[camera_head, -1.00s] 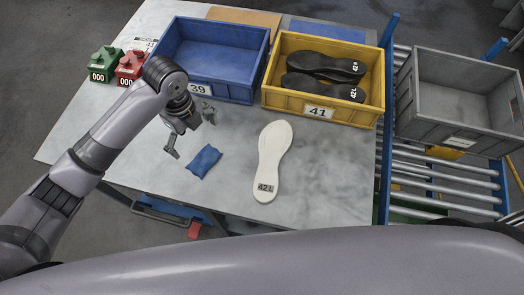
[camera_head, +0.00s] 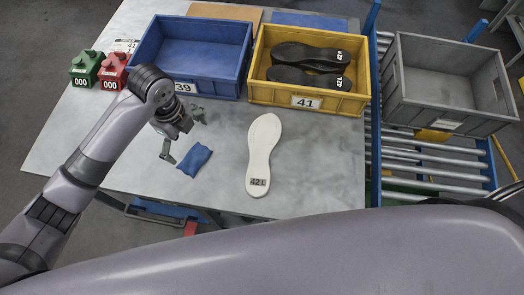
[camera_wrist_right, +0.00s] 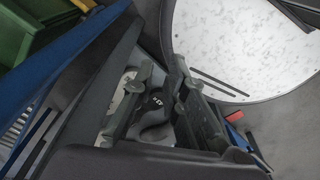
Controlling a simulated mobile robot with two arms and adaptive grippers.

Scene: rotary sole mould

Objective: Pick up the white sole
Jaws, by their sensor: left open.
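The white sole (camera_head: 262,153) lies flat on the grey table, its narrow heel end marked 42 L toward me. My left gripper (camera_head: 183,136) is open and empty. It hangs over the table to the left of the sole, clearly apart from it, with a blue cloth (camera_head: 195,160) between them. My right gripper (camera_wrist_right: 160,98) shows only in the right wrist view, as dark fingers. Dark parts overlap there, so its opening and anything between the fingers are unclear. The sole cannot be made out in that view.
A blue crate (camera_head: 191,79) and a yellow crate (camera_head: 306,97) with black soles stand behind the sole. Green (camera_head: 86,68) and red (camera_head: 113,70) blocks are at the far left. A grey crate (camera_head: 450,122) sits on rollers at the right.

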